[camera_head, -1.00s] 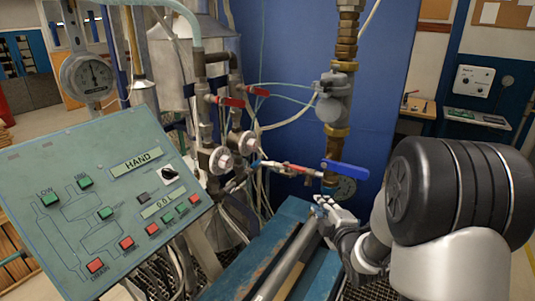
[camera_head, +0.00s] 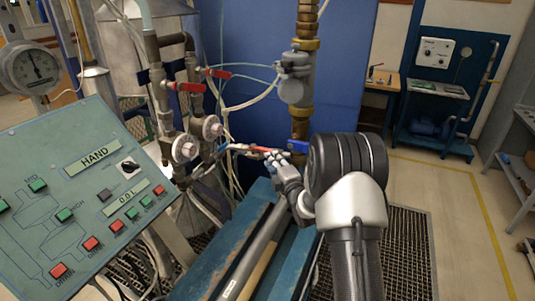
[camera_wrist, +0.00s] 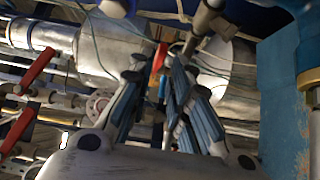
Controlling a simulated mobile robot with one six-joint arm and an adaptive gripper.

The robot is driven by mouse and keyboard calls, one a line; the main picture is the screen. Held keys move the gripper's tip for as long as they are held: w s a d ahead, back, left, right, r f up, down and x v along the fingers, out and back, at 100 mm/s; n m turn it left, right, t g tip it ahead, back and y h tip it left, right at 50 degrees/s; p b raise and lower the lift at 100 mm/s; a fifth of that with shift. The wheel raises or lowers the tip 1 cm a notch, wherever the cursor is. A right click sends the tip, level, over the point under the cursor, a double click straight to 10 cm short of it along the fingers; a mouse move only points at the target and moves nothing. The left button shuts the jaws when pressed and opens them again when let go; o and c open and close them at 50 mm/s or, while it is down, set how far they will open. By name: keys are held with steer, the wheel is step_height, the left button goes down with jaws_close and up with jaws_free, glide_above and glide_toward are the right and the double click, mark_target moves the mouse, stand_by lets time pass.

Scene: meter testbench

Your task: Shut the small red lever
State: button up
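The small red lever (camera_head: 262,149) sits on a thin horizontal pipe left of the blue-handled valve in the head view. My gripper (camera_head: 275,160) is at its right end, with the fingertips very close to it. In the wrist view the red lever (camera_wrist: 160,57) shows just beyond the gap between the fingertips of my gripper (camera_wrist: 158,82). The blue-padded fingers are apart, with nothing held between them. Whether a finger touches the lever is not clear. The lever's far end is partly hidden by the fingers.
Two larger red levers (camera_head: 185,87) (camera_head: 215,73) are on upright pipes to the left. A blue handle (camera_head: 297,146) is just beyond my gripper. A green control panel (camera_head: 85,195) stands at front left. A blue bench (camera_head: 195,285) lies below. Floor is free at right.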

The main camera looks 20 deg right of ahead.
mark_target(261, 149)
steer(key=w, duration=0.6)
steer(key=shift+s, duration=0.1)
steer(key=shift+c, duration=0.2)
jaws_close()
